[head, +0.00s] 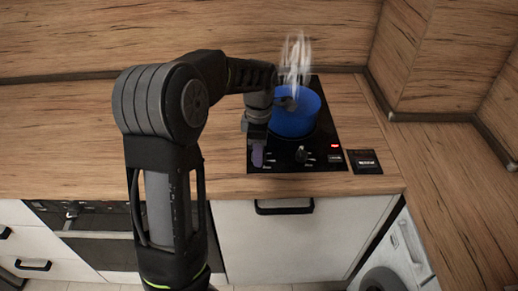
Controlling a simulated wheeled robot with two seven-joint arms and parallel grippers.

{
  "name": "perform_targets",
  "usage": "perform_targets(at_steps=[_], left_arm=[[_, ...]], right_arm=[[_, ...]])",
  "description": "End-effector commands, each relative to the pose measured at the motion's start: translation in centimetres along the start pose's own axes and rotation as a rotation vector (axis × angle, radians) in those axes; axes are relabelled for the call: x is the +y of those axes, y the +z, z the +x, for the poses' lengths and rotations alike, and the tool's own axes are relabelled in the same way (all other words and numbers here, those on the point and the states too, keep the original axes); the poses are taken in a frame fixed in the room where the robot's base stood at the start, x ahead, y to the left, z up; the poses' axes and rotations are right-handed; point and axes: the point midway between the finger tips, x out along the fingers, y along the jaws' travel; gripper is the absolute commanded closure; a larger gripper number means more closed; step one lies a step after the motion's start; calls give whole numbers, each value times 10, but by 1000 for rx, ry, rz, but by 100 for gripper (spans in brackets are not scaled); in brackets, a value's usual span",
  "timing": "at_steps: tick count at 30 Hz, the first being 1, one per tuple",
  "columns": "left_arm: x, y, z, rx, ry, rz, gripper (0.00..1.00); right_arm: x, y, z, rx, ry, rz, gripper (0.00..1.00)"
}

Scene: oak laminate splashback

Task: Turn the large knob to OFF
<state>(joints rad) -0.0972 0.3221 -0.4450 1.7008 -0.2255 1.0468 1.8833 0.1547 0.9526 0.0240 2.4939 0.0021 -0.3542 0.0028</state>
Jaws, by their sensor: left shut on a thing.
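The black hob (325,125) is set in the worktop, with two control positions along its front edge. My left gripper (257,156) points down at the left one and is shut on a knob there, which I take as the large knob. The gripper hides that knob, so its pointer cannot be read. Another dark knob (301,154) with pale markings shows to the right of the gripper, apart from it. A red light (335,146) glows at the hob's front right. My right gripper is not in view.
A blue pot (292,121) stands on the hob just behind and right of my left gripper, with white steam (297,58) rising from it. A small black plate (364,161) lies right of the hob. The worktop (60,135) on the left is clear.

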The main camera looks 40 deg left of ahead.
Motion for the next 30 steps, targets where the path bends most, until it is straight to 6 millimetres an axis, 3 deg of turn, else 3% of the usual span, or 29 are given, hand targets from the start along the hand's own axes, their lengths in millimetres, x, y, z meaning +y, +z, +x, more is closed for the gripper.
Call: perform_targets(at_steps=[9,23,24,30], left_arm=[[1,0,-1,0,3,-123,100],[1,0,0,-1,2,-139,100],[1,0,0,-1,2,-139,57],[0,0,0,0,1,-137,41]], right_arm=[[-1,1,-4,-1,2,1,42],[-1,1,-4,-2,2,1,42],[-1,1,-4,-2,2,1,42],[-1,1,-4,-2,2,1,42]])
